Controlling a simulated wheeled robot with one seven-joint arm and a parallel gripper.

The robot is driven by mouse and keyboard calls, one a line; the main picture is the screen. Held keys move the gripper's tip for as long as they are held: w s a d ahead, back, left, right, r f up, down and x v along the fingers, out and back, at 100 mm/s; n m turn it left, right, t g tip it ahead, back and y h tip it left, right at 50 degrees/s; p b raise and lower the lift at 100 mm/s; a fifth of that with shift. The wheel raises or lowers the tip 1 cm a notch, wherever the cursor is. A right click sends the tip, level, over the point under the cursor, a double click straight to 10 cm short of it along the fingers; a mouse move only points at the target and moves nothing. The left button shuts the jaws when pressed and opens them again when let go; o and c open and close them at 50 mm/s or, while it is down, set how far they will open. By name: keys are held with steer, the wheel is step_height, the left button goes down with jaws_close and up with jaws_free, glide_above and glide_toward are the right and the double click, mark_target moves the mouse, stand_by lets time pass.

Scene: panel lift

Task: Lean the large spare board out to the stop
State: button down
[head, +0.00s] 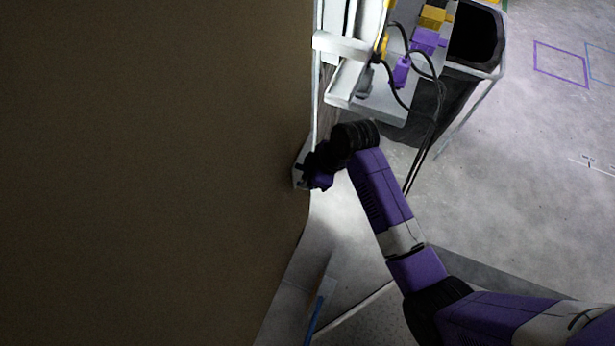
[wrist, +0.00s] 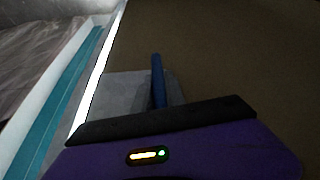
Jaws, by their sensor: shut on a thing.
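The large board (head: 150,170) is a plain brown sheet that fills the left of the head view, close to the camera. It also fills the right and top of the wrist view (wrist: 230,60). My gripper (head: 306,178) is at the board's right edge, shut on it; the fingertips are partly hidden. In the wrist view a grey plate (wrist: 112,98) and an upright blue bar (wrist: 157,80) show in front of the gripper body, against the board. I cannot clearly pick out the stop.
A white rack (head: 375,90) with purple and yellow parts and hanging black cables stands just beyond my wrist. A dark bin (head: 475,40) is behind it. A blue strip (head: 321,308) lies low near the board's lower edge. Open grey floor (head: 520,190) lies to the right.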

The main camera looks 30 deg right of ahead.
steer(key=s+d+p, duration=0.4)
steer(key=s+d, duration=0.2)
steer(key=s, duration=0.3)
steer(key=shift+r+g, duration=0.25)
steer(key=shift+g, duration=0.15)
steer(key=c, duration=1.4)
jaws_free()
steer(key=shift+w, duration=0.15)
